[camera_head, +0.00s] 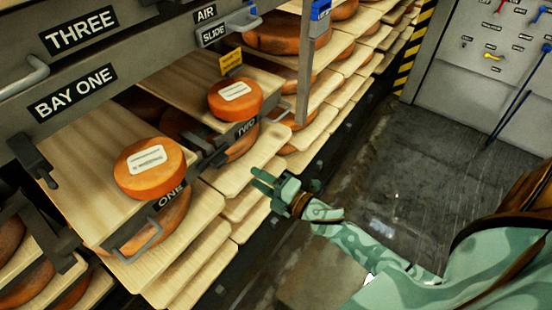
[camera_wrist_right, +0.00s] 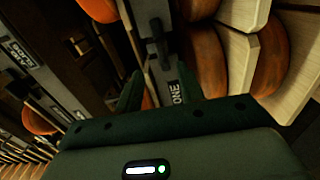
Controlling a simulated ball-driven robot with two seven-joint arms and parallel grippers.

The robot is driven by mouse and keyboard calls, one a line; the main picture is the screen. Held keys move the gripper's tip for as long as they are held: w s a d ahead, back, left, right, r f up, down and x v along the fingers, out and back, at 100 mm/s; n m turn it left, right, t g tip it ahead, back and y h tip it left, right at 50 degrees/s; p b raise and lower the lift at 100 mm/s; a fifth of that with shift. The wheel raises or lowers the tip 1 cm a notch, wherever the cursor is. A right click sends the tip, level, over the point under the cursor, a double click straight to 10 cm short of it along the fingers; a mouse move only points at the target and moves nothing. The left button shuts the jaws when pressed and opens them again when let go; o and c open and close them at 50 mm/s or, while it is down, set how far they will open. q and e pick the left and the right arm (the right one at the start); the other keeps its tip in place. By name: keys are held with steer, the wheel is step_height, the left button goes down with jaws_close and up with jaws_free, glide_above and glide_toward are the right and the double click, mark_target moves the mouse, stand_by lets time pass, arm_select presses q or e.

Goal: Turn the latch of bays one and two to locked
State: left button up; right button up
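The bay one drawer, labelled ONE (camera_head: 171,196), and the bay two drawer, labelled TWO (camera_head: 246,128), each carry an orange cheese wheel on a board. A dark latch-like piece (camera_head: 205,148) sits between the two drawers; another dark piece (camera_head: 34,160) is left of bay one. In the right wrist view a dark latch-like piece (camera_wrist_right: 156,42) stands on the grey strip above the ONE label (camera_wrist_right: 177,92). I cannot tell whether these are locked. My right gripper (camera_head: 259,180) is open and empty, apart from the drawers and to their right. My left gripper is out of view.
A BAY ONE plate (camera_head: 72,93) and a THREE plate (camera_head: 82,31) are on the grey rack. A handle (camera_head: 140,239) juts from drawer one. Cheese boards (camera_head: 245,205) stick out below. The floor (camera_head: 400,175) right of the rack is clear.

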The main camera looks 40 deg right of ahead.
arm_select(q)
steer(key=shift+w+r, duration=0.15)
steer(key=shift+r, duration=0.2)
arm_select(e)
steer(key=v, duration=0.4)
steer(key=shift+s+d, duration=0.15)
steer(key=shift+s, duration=0.1)
